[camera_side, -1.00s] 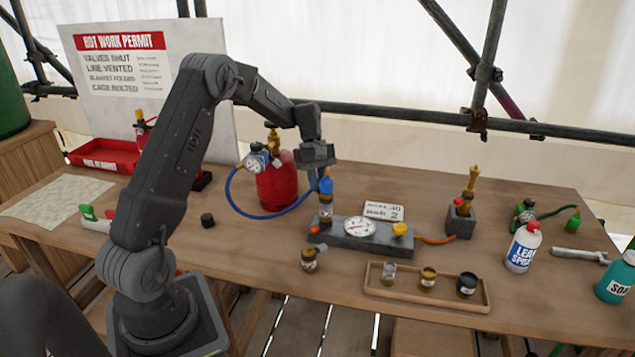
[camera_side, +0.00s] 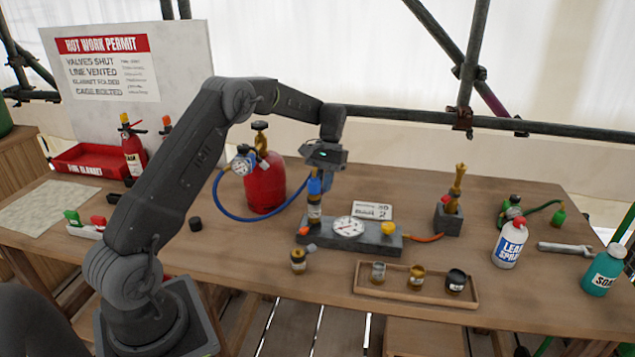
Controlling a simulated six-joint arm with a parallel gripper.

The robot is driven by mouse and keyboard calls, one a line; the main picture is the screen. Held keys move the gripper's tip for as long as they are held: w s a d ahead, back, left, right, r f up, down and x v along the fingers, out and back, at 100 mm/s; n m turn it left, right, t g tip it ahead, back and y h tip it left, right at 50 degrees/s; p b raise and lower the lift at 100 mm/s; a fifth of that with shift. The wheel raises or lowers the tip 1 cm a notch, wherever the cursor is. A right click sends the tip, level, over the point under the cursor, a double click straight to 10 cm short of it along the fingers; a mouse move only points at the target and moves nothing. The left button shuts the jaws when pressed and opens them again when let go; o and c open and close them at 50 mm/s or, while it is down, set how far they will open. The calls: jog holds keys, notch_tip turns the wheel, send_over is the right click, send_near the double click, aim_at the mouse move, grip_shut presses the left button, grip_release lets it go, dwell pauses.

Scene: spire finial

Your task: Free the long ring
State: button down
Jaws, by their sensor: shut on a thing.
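A grey block (camera_side: 375,242) on the bench carries a white dial gauge (camera_side: 349,228), a yellow knob (camera_side: 389,228) and, at its left end, an upright stack. The stack has a blue hose fitting (camera_side: 315,185) on top and a pale, brassy ring-like section (camera_side: 314,209) below it. I cannot tell for sure which piece is the long ring. My gripper (camera_side: 321,170) points down over the top of the stack and is shut on its upper part, apparently at the blue fitting. The fingers hide the brass top. The stack looks upright and still on the block.
A blue hose (camera_side: 226,208) loops from the red cylinder (camera_side: 264,185) to the stack. A wooden tray (camera_side: 415,292) with three small cups is in front; a small brass-and-dark piece (camera_side: 298,261) stands left of it. A brass torch stand (camera_side: 447,217) is right.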

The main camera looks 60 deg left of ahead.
jog(key=shift+w+d+m+g+y, duration=0.2)
jog(key=shift+d+m+y, duration=0.2)
jog(key=shift+m, duration=0.6)
jog(key=shift+w+d+m+g+y, duration=0.15)
jog(key=shift+d+m+y, duration=0.25)
jog(key=shift+m, duration=0.6)
jog(key=c, duration=1.1)
grip_release()
jog(key=shift+v, duration=6)
jog(key=shift+s, duration=0.1)
